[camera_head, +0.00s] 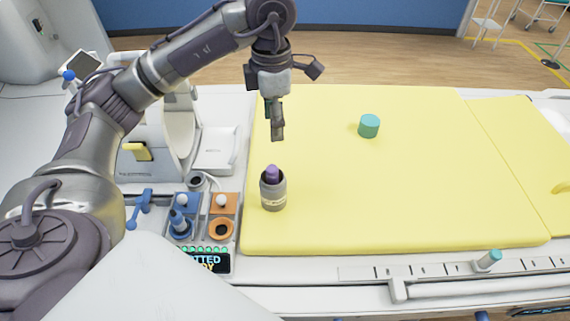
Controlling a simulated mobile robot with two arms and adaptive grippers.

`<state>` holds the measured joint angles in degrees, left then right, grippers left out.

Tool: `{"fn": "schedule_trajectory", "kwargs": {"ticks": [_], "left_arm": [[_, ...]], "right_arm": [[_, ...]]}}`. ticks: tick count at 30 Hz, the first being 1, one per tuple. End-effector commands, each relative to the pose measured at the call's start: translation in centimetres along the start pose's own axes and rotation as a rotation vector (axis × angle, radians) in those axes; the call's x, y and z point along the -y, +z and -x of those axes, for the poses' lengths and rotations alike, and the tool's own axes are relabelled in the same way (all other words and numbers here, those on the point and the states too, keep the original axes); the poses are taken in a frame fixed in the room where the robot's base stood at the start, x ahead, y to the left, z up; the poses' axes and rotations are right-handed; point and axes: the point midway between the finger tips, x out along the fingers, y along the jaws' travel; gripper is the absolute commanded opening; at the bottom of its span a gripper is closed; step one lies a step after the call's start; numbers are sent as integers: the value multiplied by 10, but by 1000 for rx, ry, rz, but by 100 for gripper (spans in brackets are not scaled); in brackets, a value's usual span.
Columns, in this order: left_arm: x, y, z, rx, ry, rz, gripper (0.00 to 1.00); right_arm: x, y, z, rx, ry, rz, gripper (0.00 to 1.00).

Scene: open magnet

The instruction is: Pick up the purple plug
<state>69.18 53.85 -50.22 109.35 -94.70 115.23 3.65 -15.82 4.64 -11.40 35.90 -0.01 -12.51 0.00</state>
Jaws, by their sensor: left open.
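The purple plug (273,172) shows as a rounded purple top sticking up out of a grey cylindrical container (273,194). The container stands upright on the left part of the yellow mat, and the plug's lower part is hidden inside it. My left gripper (277,132) points down above and slightly behind the plug, apart from it. It is open and seen nearly edge-on, with nothing visible between its fingers. My right gripper is not in view.
A teal cylinder (369,126) stands farther back on the yellow mat (420,190). Left of the mat are a blue block (187,201) and an orange block (222,208) with white knobs, and a white device (160,150). The mat's middle and right are mostly clear.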

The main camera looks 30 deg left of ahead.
Motion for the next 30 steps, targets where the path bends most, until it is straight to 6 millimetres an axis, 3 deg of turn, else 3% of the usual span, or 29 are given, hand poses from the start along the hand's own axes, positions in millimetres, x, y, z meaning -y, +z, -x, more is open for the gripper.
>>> {"fn": "schedule_trajectory", "kwargs": {"ticks": [4, 13, 20, 24, 30], "left_arm": [[2, 0, -21, -3, -6, -3, 59], [1, -1, -70, -3, -5, 0, 59], [0, -1, -86, -1, -2, -1, 59], [1, -5, -102, -6, -7, 0, 59], [0, -5, -131, -2, -4, -1, 59]], "right_arm": [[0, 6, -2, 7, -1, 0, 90], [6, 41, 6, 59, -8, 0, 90], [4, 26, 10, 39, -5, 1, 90], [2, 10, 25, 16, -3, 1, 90], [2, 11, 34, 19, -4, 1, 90]]}}
